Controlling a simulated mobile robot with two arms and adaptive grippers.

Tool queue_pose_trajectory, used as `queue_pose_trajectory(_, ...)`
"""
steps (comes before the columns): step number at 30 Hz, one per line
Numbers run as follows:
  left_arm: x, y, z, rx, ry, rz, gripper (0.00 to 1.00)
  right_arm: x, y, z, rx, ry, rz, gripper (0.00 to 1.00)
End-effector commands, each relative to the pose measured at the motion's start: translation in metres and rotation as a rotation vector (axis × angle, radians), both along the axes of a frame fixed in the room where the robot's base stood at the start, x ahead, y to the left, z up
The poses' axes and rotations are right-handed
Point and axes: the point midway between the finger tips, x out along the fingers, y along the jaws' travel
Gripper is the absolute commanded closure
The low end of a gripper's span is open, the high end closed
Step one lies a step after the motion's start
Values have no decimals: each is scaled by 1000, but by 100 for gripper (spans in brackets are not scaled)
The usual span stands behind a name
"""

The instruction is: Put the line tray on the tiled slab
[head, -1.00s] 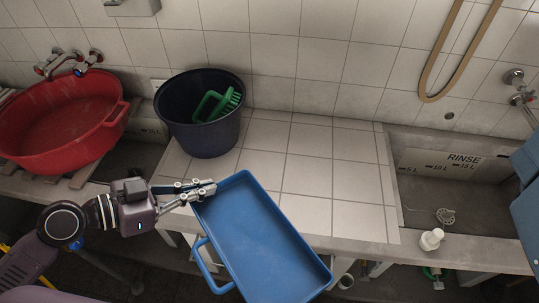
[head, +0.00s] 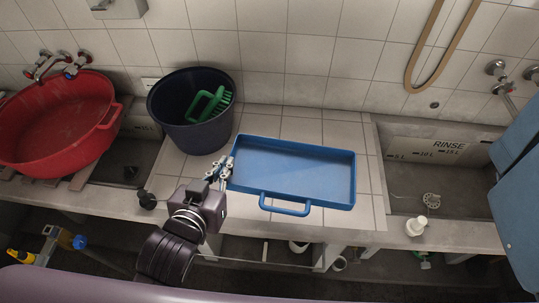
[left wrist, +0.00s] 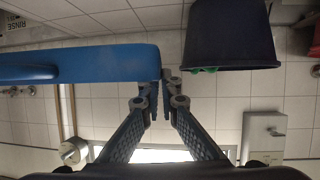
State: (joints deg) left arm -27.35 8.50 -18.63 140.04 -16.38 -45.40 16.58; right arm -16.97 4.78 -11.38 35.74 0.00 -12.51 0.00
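The blue line tray (head: 295,172), a shallow rectangular tray with a loop handle on its near side, is over the tiled slab (head: 345,228) in the head view. My left gripper (head: 219,171) is shut on the tray's left rim. In the left wrist view, which is upside down, the tray (left wrist: 85,62) runs left from the fingertips (left wrist: 166,76) and seems to be held above the slab, roughly level with the bucket rim. The near handle reaches toward the slab's front edge. The tray hides the middle of the slab. My right gripper is not in view.
A dark bucket (head: 185,132) with a green brush (head: 208,104) stands at the slab's back left, close to the tray. A red basin (head: 50,125) is further left. The rinse basin (head: 400,187) and a white bottle (head: 416,226) are on the right.

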Motion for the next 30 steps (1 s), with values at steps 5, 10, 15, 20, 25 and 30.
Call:
queue_pose_trajectory(5, 4, 0, 22, -2, -2, 77, 100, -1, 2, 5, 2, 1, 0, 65)
queue_pose_trajectory(10, 4, 1, 3, 5, 6, 93, 100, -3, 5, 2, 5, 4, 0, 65)
queue_pose_trajectory(15, 3, 1, -43, 6, 6, 90, 100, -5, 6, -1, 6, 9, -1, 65)
queue_pose_trajectory(20, 4, 1, -86, 4, 6, 92, 100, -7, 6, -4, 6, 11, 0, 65)
queue_pose_trajectory(25, 4, 1, -122, 3, 3, 91, 100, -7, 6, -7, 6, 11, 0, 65)
queue_pose_trajectory(30, 5, 1, -138, 2, -1, 91, 100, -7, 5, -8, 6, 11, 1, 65)
